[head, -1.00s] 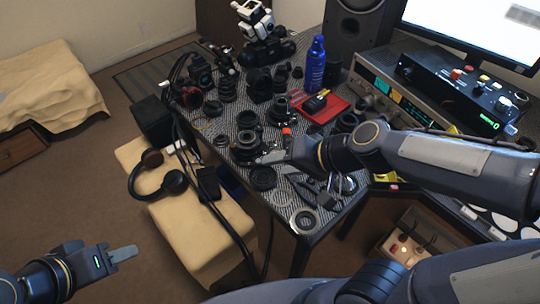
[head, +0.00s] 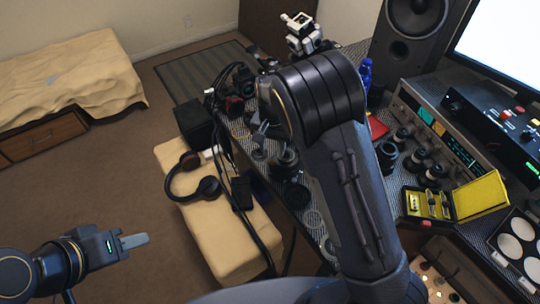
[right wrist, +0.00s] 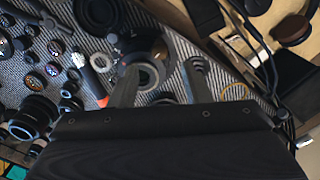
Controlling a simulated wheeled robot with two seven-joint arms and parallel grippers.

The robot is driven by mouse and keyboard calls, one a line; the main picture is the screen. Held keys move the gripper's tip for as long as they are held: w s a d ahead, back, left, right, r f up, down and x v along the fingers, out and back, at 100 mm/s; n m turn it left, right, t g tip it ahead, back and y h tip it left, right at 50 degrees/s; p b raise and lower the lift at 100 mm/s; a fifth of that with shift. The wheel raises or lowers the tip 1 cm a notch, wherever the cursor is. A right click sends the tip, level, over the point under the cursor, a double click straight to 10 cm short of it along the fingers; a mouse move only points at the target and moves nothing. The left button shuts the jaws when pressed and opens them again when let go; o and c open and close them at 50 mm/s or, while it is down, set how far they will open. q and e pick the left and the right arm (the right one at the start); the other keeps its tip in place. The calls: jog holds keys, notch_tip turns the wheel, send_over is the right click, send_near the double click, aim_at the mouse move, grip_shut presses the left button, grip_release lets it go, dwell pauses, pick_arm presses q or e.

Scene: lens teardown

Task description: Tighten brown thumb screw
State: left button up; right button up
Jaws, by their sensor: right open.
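I cannot make out the brown thumb screw for certain. A small brownish spot shows on a dark round lens part (right wrist: 150,45) in the right wrist view. My right gripper (right wrist: 163,66) is open above the table, with its two fingers apart and that part beyond and between them. Nothing is held between the fingers. In the head view my right gripper (head: 260,126) is small and partly hidden by my arm, over the table's left side. My left gripper (head: 134,241) is at lower left over the floor, away from the table, seen edge-on.
Lens parts crowd the patterned table (right wrist: 75,70). A yellow case (head: 480,196) stands open at right. Headphones (head: 207,188) lie on a tan bench (head: 212,232) left of the table. My arm hides much of the table.

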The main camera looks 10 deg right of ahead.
aim_at(272, 162)
notch_tip(272, 162, down, 6)
jog(key=shift+f, duration=0.1)
jog(key=shift+c, duration=0.4)
grip_shut()
